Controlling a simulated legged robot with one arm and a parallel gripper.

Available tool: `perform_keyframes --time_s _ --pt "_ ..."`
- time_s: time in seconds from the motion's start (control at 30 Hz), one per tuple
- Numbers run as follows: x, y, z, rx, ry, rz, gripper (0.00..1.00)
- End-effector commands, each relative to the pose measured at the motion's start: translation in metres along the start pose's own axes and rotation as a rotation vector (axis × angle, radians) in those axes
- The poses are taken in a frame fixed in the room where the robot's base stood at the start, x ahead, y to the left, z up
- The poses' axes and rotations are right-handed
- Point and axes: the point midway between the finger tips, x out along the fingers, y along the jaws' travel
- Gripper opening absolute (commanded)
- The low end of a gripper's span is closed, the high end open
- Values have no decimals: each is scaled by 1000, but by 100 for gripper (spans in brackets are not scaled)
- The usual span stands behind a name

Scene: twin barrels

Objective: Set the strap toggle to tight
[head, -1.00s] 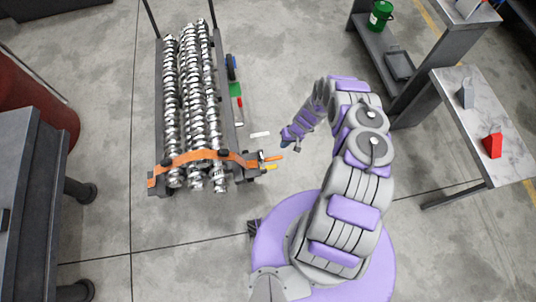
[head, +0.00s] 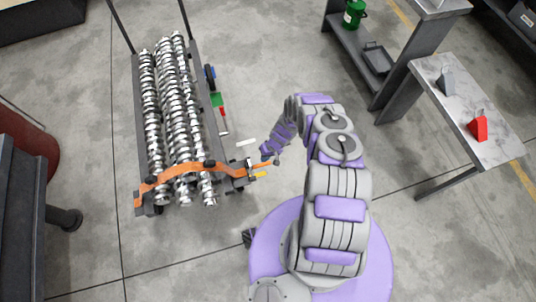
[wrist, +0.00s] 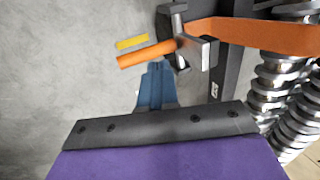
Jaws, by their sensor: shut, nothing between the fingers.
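The orange strap (head: 182,171) runs across the near end of the shiny shafts on a dark cart. At its right end is the metal strap toggle (wrist: 196,52) with an orange handle (wrist: 146,54) that points left in the wrist view. A short yellow bar (wrist: 131,42) lies beside the handle. My gripper (wrist: 157,68) has its blue fingers shut and empty, with the tips right beside the orange handle. I cannot tell whether they touch it. In the head view my gripper (head: 266,156) is at the toggle's outer end and partly covers the handle.
The cart (head: 215,125) carries several shafts (head: 172,110) and has upright posts at its far end. A marble-topped table (head: 450,95) with a red block (head: 479,127) stands at right. Dark furniture stands at left.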

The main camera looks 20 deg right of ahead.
Motion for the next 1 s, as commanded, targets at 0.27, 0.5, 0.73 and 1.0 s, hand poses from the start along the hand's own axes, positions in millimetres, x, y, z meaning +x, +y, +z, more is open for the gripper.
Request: perform_keyframes --time_s 0.27,0.5,0.73,1.0 --pt "25 -27 1 -4 -2 -2 0" --pt "30 -38 0 0 -1 -1 0" --pt "30 -38 0 0 0 -1 0" --pt "30 -38 3 -1 -1 13 0"
